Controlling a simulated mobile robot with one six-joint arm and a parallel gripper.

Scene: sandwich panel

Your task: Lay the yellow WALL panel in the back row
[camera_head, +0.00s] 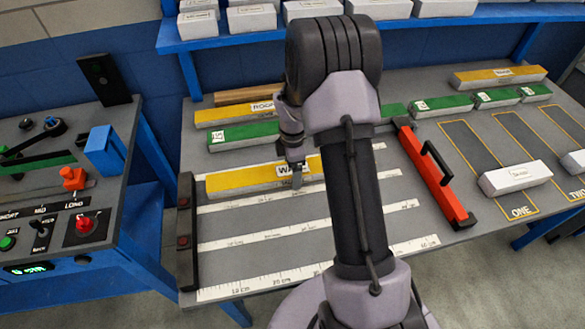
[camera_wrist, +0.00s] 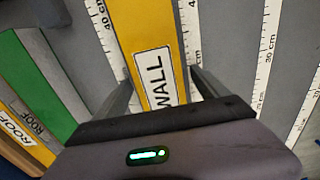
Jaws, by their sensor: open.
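Behind it lie a green panel (camera_head: 235,136) and a yellow ROOF panel (camera_head: 222,117). A red bar with a black handle (camera_head: 432,175) stands right of my arm. More green panels (camera_head: 443,105) and a white block (camera_head: 515,178) lie right. The front ruler rows (camera_head: 250,243) are clear.

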